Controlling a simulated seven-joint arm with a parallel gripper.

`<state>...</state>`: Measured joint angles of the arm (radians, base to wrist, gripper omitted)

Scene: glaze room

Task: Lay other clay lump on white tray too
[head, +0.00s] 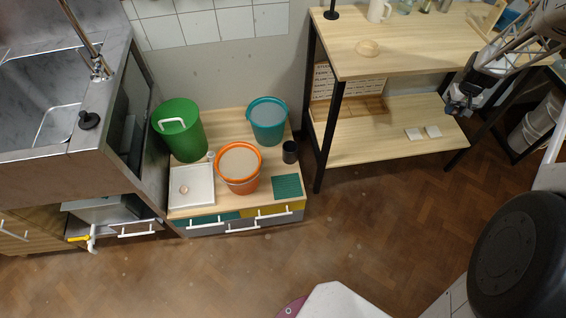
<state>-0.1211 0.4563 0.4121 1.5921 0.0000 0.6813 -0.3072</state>
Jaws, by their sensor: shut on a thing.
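The white tray (203,196) sits at the left front of the low wooden-topped drawer unit. A small pinkish clay lump (184,189) lies on it, left of its middle. My gripper (458,109) is far to the right, in front of the right-hand shelf table. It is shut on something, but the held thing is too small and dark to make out. I see no second clay lump clearly anywhere.
Beside the tray stand an orange bucket (239,185), a green bin (184,145), a teal bucket (267,138) and a dark cup (290,153). Floor between is clear.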

